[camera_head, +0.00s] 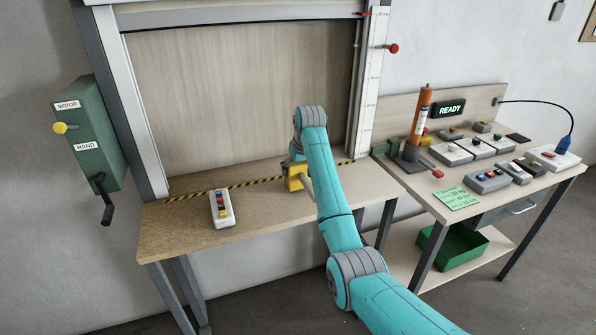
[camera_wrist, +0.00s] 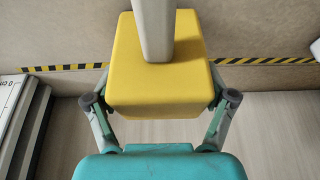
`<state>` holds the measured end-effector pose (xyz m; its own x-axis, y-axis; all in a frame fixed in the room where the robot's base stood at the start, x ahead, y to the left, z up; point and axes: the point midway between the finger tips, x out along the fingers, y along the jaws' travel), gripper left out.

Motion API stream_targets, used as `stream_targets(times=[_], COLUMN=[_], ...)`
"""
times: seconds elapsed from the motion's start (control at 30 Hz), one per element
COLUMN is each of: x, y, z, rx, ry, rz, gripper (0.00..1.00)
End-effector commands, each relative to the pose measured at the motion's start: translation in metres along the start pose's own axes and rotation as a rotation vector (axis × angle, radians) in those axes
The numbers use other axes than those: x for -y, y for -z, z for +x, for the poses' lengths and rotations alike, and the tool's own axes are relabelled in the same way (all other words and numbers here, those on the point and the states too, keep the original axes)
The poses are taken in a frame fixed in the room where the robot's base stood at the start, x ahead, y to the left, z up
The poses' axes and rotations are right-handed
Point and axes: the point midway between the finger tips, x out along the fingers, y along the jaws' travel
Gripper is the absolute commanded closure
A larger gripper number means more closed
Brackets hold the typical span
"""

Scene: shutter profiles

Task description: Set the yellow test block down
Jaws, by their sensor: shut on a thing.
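The yellow test block (camera_head: 296,180) is at the right part of the wooden bench, by the black-and-yellow striped line (camera_head: 250,183). In the wrist view the yellow block (camera_wrist: 160,85) fills the middle, with a pale grey bar (camera_wrist: 155,30) against it. My gripper (camera_wrist: 160,98) is shut on the block, with a finger at each side. In the head view my gripper (camera_head: 297,160) is partly hidden by my arm. I cannot tell whether the block touches the bench top (camera_head: 175,230) or hangs just above it.
A pendant with coloured buttons (camera_head: 221,208) lies on the bench to the left. The raised shutter's side rails stand left (camera_head: 130,110) and right (camera_head: 367,90). A side table at right holds an orange cylinder (camera_head: 421,115) and several switch boxes. The bench between pendant and block is clear.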

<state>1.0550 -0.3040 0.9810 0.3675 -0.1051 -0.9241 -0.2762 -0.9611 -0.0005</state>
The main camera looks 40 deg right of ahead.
Motion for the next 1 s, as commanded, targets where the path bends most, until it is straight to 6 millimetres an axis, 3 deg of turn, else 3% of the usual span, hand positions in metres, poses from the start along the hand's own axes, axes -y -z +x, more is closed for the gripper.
stream_targets(times=[0.43, 0.47, 0.5, 0.87, 1.0], x=[0.0, 0.0, 0.0, 0.0, 0.0], y=[-0.004, -0.003, -0.003, -0.003, -0.002], z=[0.009, 0.009, 0.009, 0.008, -0.002], rx=[-0.002, -0.002, -0.002, -0.002, -0.003], ry=[0.0, 0.0, 0.0, 0.0, 0.0], rz=[0.0, 0.0, 0.0, 0.0, 0.0], gripper=[0.55, 0.1, 0.0, 0.0, 0.0])
